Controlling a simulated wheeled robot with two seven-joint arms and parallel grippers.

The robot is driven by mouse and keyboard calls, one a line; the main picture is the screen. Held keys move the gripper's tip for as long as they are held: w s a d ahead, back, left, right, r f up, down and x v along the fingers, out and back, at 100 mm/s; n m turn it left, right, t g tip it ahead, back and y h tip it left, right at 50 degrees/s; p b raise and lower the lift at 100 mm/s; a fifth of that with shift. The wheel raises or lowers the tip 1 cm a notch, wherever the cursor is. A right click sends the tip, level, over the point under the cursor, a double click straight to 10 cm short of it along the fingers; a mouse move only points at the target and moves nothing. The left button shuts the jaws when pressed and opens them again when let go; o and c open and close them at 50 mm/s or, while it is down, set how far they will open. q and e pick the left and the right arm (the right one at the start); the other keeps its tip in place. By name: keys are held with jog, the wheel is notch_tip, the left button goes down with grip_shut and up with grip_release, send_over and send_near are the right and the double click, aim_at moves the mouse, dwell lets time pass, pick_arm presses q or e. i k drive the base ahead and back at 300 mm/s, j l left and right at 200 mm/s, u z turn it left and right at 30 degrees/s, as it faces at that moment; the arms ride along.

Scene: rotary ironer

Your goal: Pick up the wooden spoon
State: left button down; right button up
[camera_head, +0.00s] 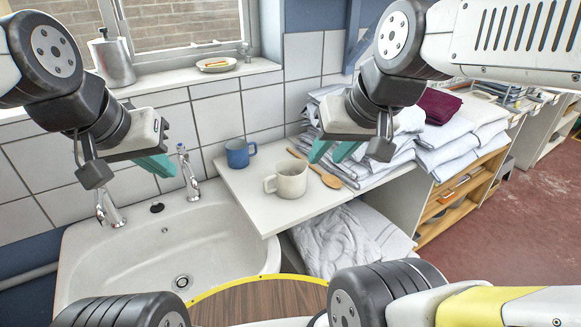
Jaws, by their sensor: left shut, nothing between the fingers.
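The wooden spoon (331,181) lies on the white counter (248,186), between a cream mug and the stacked linen. Its bowl end points toward the lower right, and its handle runs up and left behind the mug. My right gripper (327,156) is above the spoon with its teal fingers apart, pointing down; nothing shows between them. I cannot tell how high above the spoon it is.
The cream mug (291,180) stands right beside the spoon, and a blue mug (238,154) stands behind it. Folded white linen (381,166) is piled to the right. The sink (130,254) with its taps (189,172) is at left. A tiled wall (220,122) closes the back.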

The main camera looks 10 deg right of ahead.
aim_at(332, 180)
jog(key=l+u, duration=0.8)
jog(key=l, duration=0.25)
jog(key=l+u, duration=0.45)
jog(key=k+l, duration=0.05)
